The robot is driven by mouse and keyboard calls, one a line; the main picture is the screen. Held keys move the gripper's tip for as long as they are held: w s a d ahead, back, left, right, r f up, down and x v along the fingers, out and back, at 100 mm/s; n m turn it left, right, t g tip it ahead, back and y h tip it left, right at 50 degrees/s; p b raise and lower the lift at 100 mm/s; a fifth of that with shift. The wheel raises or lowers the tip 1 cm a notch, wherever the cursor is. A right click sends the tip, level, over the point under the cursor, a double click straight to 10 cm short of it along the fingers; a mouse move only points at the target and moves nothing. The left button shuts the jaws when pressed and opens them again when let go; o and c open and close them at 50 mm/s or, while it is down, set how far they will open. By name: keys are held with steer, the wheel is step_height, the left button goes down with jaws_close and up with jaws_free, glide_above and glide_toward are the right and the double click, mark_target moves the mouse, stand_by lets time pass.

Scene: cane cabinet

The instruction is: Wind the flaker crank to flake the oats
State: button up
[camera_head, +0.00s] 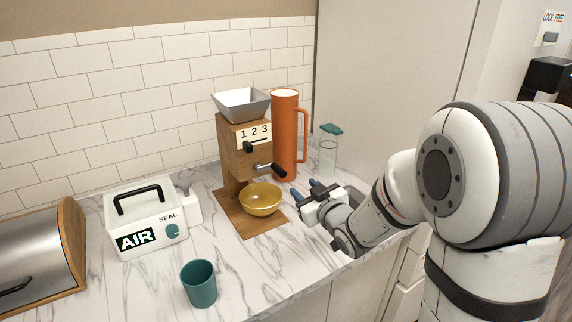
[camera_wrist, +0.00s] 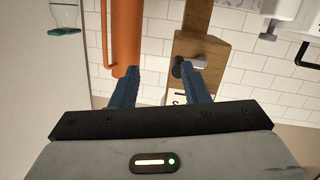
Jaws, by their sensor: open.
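The oat flaker is a wooden mill (camera_head: 232,158) with a grey hopper (camera_head: 241,103) and a 1-2-3 scale (camera_head: 254,136) with a black lever. Its crank (camera_head: 268,168) sticks out from the front, with a dark handle at its right end. A gold bowl (camera_head: 260,200) stands on the wooden base below. My gripper (camera_head: 316,190) is open and empty, right of the crank and bowl and apart from them. The wrist view shows my blue fingers (camera_wrist: 160,85) spread, with the mill (camera_wrist: 193,15) and dark crank parts beyond the right finger. Contact is not visible.
A tall orange jug (camera_head: 285,135) stands close behind and right of the mill. A glass jar with a teal lid (camera_head: 329,150) is beyond it. A white AIR sealer (camera_head: 147,222), teal cup (camera_head: 199,284) and bread box (camera_head: 38,262) stand left.

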mark_target(286, 176)
steer(key=w+a+y+p, duration=0.1)
steer(key=w+a, duration=0.3)
steer(key=w+a+r+n+y+p, duration=0.1)
steer(key=w+a, duration=0.1)
steer(key=shift+w+a+y+p, duration=0.2)
steer(key=shift+a+y+p, duration=0.1)
steer(key=shift+a, duration=0.1)
steer(key=shift+r, duration=0.1)
steer(key=shift+c, duration=0.2)
jaws_close()
steer(key=shift+d, duration=0.25)
steer(key=shift+s+a, duration=0.1)
steer(key=shift+a, duration=0.05)
